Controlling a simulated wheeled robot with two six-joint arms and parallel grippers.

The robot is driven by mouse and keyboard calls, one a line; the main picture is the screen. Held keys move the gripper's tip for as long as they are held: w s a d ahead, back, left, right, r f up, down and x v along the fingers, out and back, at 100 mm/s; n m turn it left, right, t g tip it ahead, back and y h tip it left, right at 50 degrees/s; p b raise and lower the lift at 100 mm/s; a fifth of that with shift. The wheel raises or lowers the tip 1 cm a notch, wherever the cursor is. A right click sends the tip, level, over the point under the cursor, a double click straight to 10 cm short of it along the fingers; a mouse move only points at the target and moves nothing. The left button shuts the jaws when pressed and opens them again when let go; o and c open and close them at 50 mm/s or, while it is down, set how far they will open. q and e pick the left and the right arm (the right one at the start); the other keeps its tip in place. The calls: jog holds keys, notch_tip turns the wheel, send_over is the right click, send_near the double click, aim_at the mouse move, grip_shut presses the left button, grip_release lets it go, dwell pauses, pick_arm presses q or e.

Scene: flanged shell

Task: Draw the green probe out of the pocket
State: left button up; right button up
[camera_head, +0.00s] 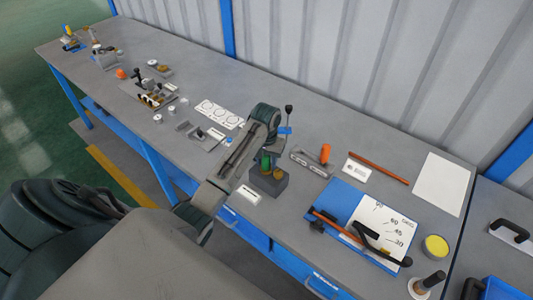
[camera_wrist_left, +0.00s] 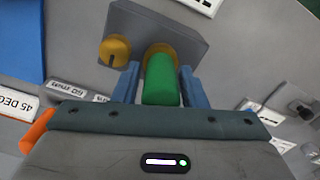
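The green probe (camera_wrist_left: 160,80) stands in the round brass-rimmed pocket of a grey block (camera_wrist_left: 190,30). In the head view the probe (camera_head: 266,164) and the block (camera_head: 266,185) sit at the table's middle, partly hidden by my left arm. My left gripper (camera_wrist_left: 158,84) is at the probe, with one blue finger on each side of its green body. A slim gap seems to show beside the probe, so the fingers look open around it. A yellow slotted knob (camera_wrist_left: 114,50) sits beside the pocket on the same block. My right gripper is not in view.
A blue board with an angle chart (camera_head: 345,205) lies to the right of the block. An orange-handled tool (camera_head: 325,153) and a black-knobbed post (camera_head: 289,115) stand close behind. Small fixtures (camera_head: 155,93) crowd the table's left part. A corrugated wall closes the back.

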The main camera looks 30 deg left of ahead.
pick_arm(q)
jog(key=c, duration=0.8)
jog(key=shift+r, duration=3.5)
